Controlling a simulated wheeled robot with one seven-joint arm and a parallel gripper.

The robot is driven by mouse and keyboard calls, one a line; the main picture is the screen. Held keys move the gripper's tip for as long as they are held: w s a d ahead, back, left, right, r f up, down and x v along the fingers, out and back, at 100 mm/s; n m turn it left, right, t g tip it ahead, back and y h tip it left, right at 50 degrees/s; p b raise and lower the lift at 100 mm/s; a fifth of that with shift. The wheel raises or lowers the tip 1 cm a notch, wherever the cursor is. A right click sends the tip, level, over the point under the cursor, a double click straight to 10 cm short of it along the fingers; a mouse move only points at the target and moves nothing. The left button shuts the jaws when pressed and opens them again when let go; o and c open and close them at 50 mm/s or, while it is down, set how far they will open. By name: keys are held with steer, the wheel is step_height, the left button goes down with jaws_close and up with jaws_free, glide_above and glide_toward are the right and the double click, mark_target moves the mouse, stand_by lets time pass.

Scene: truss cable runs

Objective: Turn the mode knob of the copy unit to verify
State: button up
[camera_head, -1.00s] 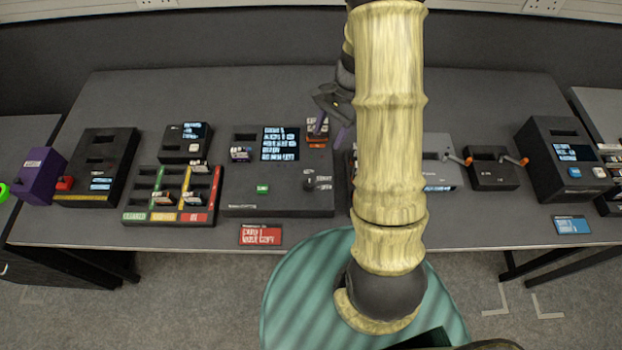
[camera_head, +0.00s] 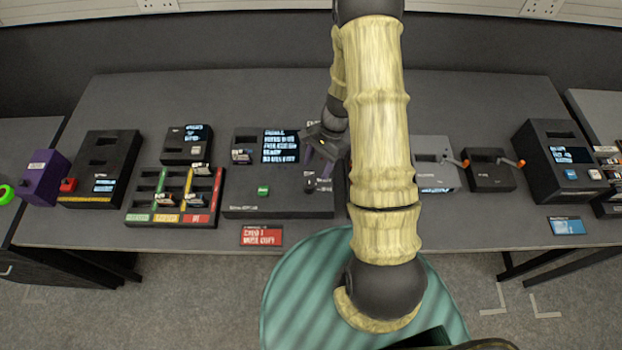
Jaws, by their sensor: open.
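The copy unit (camera_head: 280,205) is a dark box at the middle of the table with a lit text screen (camera_head: 281,146) and a green button (camera_head: 263,190). Its mode knob (camera_head: 310,186) is a small dark knob at the right of the front panel. The labels around the knob are partly covered and too small to read, so its setting cannot be told. My gripper (camera_head: 319,168) is open, with its purple fingers pointing down at the knob. Whether the fingertips touch the knob or stand just above it cannot be told. My arm hides the area right of the unit.
A slotted tray (camera_head: 133,219) with green, yellow and red labels stands left of the unit. A red sign (camera_head: 261,235) lies at the front edge. A grey box (camera_head: 437,178) and a dark box with orange-tipped levers (camera_head: 489,182) stand to the right. The table behind the units is clear.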

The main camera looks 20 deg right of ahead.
mark_target(310, 184)
steer(key=p+x, duration=0.1)
steer(key=x, duration=0.6)
steer(key=c, duration=1)
